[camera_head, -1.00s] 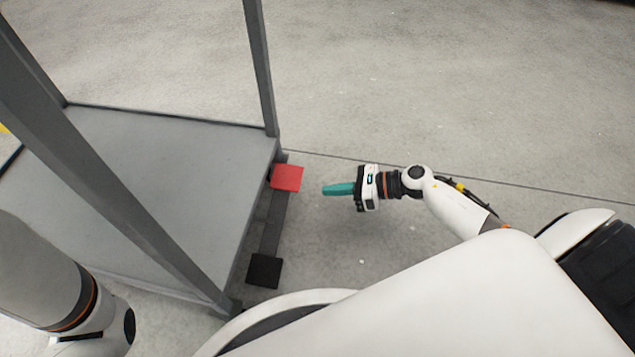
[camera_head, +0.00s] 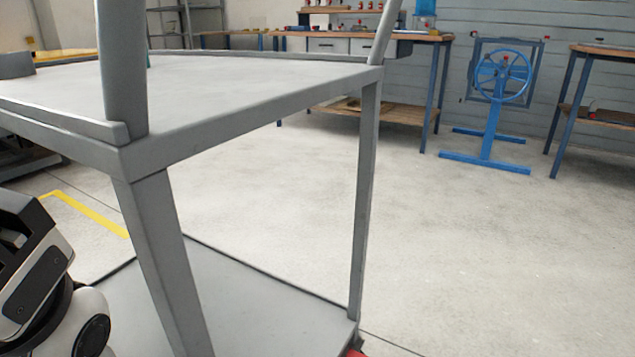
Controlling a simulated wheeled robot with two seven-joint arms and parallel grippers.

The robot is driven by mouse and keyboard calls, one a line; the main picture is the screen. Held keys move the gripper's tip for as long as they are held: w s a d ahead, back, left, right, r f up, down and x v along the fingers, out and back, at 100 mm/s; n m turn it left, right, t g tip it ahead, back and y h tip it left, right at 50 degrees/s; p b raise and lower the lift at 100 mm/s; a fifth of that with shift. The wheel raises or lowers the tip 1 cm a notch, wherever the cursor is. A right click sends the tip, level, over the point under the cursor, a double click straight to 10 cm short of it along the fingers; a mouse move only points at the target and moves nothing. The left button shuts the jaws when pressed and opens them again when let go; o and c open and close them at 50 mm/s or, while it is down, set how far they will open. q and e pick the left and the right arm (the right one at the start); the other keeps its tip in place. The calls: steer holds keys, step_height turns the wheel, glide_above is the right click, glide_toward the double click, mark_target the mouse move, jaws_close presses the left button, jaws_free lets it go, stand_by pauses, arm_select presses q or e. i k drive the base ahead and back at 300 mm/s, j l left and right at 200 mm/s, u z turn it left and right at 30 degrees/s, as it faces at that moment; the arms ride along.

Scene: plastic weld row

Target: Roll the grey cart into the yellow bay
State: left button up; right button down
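The grey cart (camera_head: 250,105) fills the left and middle of the head view, close in front of me. Its upper deck, posts and part of its lower shelf (camera_head: 255,315) show; the decks look bare where visible. A red pedal (camera_head: 355,352) just shows at the bottom edge, by the lower shelf's corner. A yellow floor line (camera_head: 88,214) shows at the left beyond the cart; I cannot tell how much of the yellow bay it bounds. Part of my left arm shows at the lower left, but its gripper fingers do not. My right gripper is out of view.
A blue stand with a handwheel (camera_head: 500,80) is at the back right. Workbenches stand behind the cart (camera_head: 410,38) and at the right edge (camera_head: 605,50). The concrete floor (camera_head: 470,240) between the cart and the stand is clear.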

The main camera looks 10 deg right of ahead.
mark_target(181, 295)
steer(key=k+l, duration=0.15)
steer(key=l, duration=0.15)
steer(key=k+l, duration=0.1)
steer(key=l, duration=0.2)
steer(key=k+l, duration=0.15)
steer(key=l, duration=0.2)
steer(key=k+l, duration=0.15)
steer(key=l, duration=0.15)
